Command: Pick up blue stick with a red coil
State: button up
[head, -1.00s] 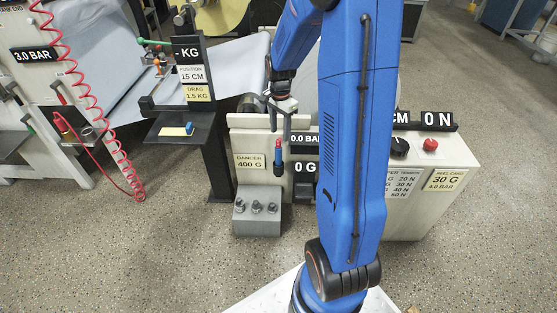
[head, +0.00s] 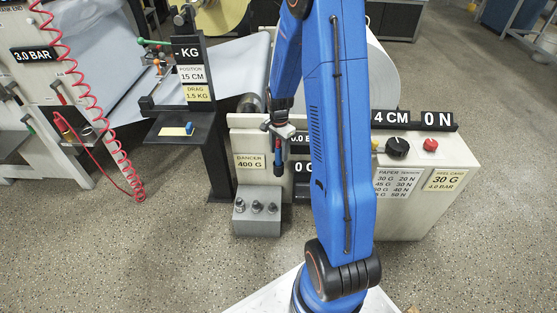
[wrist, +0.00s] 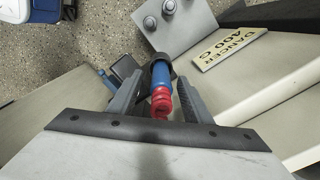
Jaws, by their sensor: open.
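The blue stick (head: 278,158) with a red coil (wrist: 160,102) stands upright at the front of the machine cabinet, its lower end in a black holder. In the wrist view, the stick's blue part (wrist: 161,75) and the coil lie between the two grey fingers of my gripper (wrist: 150,87). My gripper is open, with a finger on either side of the stick. In the head view, my gripper (head: 279,134) is at the stick's upper end and hides most of the red coil. I cannot tell whether a finger touches the stick.
A grey block with several knobs (head: 257,220) stands below and left of the stick, under the DANCER 400 G label (head: 250,161). The cabinet (head: 432,205) with black and red knobs extends right. A black stand (head: 209,130) rises at left. My arm hides part of the cabinet.

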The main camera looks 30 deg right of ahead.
aim_at(279, 160)
jog(key=shift+w+f, duration=0.1)
jog(key=shift+f, duration=1.35)
grip_shut()
jog(key=c, duration=1.1)
grip_release()
jog(key=shift+c, duration=0.2)
jog(key=shift+r, duration=0.1)
